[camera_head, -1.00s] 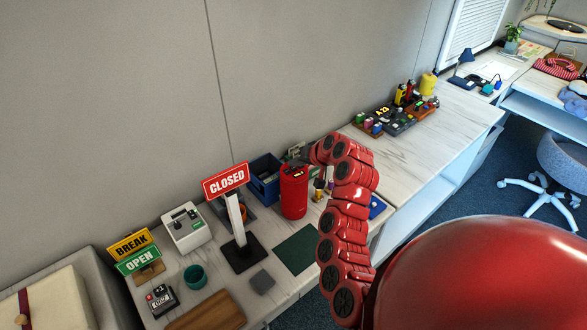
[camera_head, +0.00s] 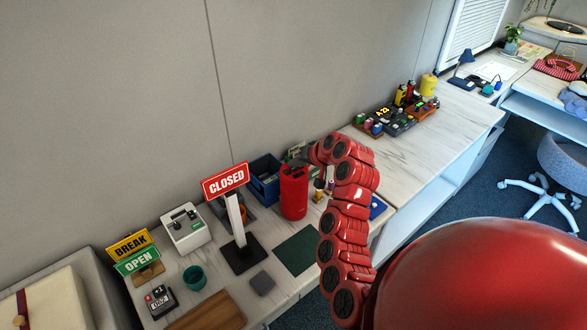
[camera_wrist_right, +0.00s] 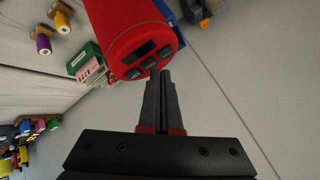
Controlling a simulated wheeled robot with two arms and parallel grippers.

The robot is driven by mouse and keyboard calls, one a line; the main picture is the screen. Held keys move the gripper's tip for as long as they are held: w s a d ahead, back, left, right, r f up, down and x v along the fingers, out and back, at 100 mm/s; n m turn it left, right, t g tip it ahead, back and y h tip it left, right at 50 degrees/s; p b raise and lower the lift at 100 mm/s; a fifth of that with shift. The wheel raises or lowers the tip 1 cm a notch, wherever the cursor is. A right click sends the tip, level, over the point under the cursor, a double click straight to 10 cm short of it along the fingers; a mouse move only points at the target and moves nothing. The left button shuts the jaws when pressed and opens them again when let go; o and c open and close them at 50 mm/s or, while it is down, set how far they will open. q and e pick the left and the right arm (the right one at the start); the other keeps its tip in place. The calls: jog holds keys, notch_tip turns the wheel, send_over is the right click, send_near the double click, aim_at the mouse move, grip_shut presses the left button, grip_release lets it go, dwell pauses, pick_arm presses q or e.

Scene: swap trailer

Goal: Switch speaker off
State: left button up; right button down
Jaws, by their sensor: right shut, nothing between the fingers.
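The speaker is a red cylinder (camera_head: 293,198) standing upright on the desk in the head view. It also shows in the right wrist view (camera_wrist_right: 118,25), where its top has a dark display window (camera_wrist_right: 139,52) and a row of dark buttons (camera_wrist_right: 150,65). My right gripper (camera_wrist_right: 159,76) is shut and empty, with its fingertips at the top by the buttons. I cannot tell whether they touch. In the head view the gripper (camera_head: 300,164) is small and partly hidden at the speaker's top. My left gripper is not in view.
A blue crate (camera_head: 264,181) stands behind the speaker, and a CLOSED sign (camera_head: 226,182) stands to its left. A dark green mat (camera_head: 297,250) lies in front. Small bottles (camera_head: 319,190) stand close on the right. The wall (camera_head: 300,70) is behind the desk.

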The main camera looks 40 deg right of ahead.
aim_at(296, 172)
jog(key=shift+r, duration=0.4)
jog(key=shift+r, duration=0.1)
jog(key=shift+r+p, duration=0.65)
jog(key=shift+r, duration=1.85)
jog(key=shift+f, duration=0.1)
